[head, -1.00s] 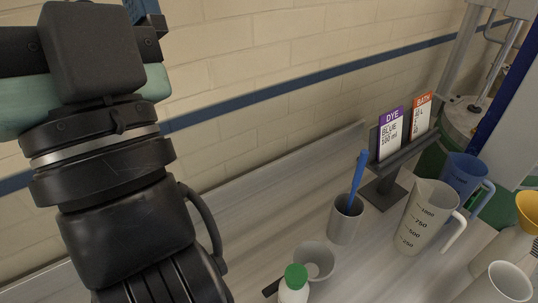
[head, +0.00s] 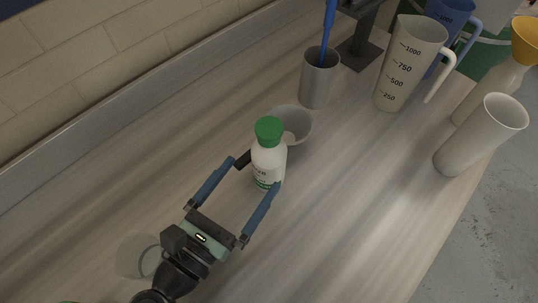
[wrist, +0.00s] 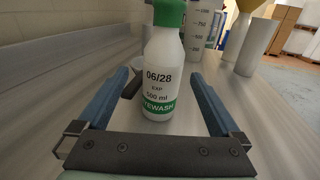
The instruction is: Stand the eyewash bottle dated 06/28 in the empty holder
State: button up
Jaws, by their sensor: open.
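The eyewash bottle (head: 268,160) is white with a green cap and stands upright on the bench. In the wrist view the bottle (wrist: 161,75) shows its label, 06/28, EXP, 500 ml, and a green EYEWASH band. My gripper (head: 259,172) is open, its two blue fingers reaching forward on either side of the bottle's lower body. In the wrist view the fingers (wrist: 162,84) also flank it, with a visible gap on each side. I cannot make out an empty eyewash holder for certain in these frames.
A grey bowl-like cup (head: 300,124) stands close behind the bottle. The bench's front right is clear.

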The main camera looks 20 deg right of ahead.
aim_at(270, 155)
jog(key=x, duration=0.2)
jog(key=p+x, duration=0.1)
jog(key=x, duration=0.1)
jog(key=p+x, duration=0.1)
jog(key=x, duration=0.2)
jog(key=shift+s+d+f, duration=0.15)
jog(key=shift+s, duration=0.1)
grip_shut()
